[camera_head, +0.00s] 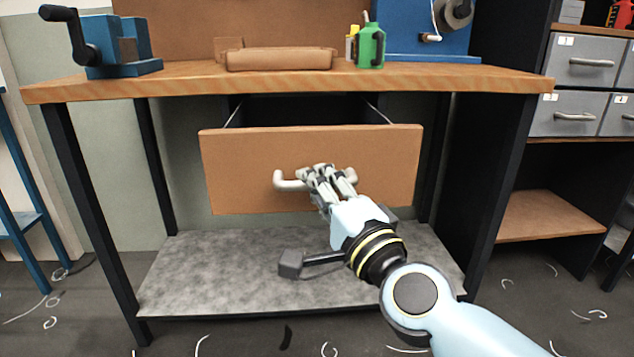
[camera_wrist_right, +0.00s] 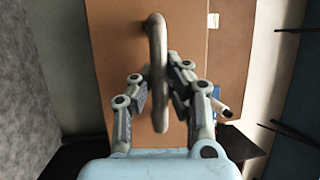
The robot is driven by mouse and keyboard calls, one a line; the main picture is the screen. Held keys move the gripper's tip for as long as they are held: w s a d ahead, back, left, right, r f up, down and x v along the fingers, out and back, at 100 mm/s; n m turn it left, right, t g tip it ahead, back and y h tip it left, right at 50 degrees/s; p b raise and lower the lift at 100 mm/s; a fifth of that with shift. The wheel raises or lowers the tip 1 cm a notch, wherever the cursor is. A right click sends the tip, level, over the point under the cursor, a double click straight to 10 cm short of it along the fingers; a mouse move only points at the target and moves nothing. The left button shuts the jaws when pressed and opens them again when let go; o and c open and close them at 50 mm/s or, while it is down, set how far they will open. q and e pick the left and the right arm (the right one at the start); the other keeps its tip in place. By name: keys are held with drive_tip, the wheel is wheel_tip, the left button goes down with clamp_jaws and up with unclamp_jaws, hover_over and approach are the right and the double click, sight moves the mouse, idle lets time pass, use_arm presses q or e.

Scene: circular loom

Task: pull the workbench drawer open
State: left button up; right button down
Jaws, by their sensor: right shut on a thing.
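The workbench drawer (camera_head: 240,160) has a tan wooden front and stands out from under the bench top, with its dark inside showing above the front edge. Its pale bar handle (camera_head: 288,180) runs across the middle of the front. My right gripper (camera_head: 322,176) is shut on the handle from the front. In the right wrist view the handle (camera_wrist_right: 157,60) passes between the two fingers of the gripper (camera_wrist_right: 158,100), and the drawer front (camera_wrist_right: 120,50) lies behind it. My left gripper is in neither view.
Grey drawers (camera_head: 585,62) stand at right.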

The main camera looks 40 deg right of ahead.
drive_tip(key=c, duration=1.3)
unclamp_jaws()
drive_tip(key=shift+f, duration=0.1)
drive_tip(key=shift+s, duration=0.1)
drive_tip(key=v, duration=1.1)
drive_tip(key=shift+s, duration=0.4)
